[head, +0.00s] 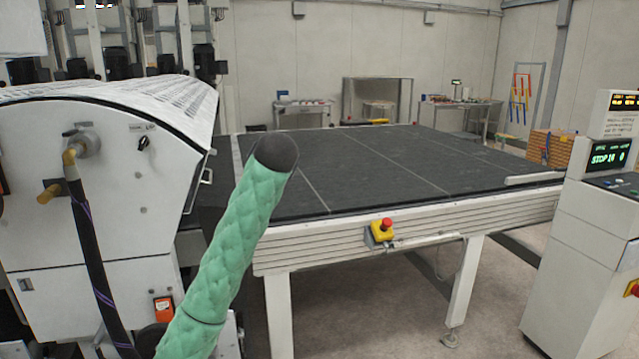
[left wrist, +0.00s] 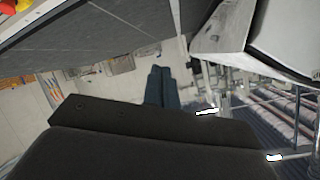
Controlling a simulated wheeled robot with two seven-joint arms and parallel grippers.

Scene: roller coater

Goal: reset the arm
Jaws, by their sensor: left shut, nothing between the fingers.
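My left arm, in a green quilted sleeve, rises from the bottom left of the head view and ends in a dark rounded joint in front of the table. Its gripper does not show in that view. In the left wrist view my left gripper (left wrist: 163,72) shows as two dark fingers side by side, shut and empty, with free air around them. My right gripper is in neither view.
A white roller coater (head: 90,190) stands at the left, with a hose on its side. A large dark-topped table (head: 400,165) with a red emergency button (head: 386,225) fills the middle. A control cabinet (head: 575,265) stands at the right. The floor before the table is clear.

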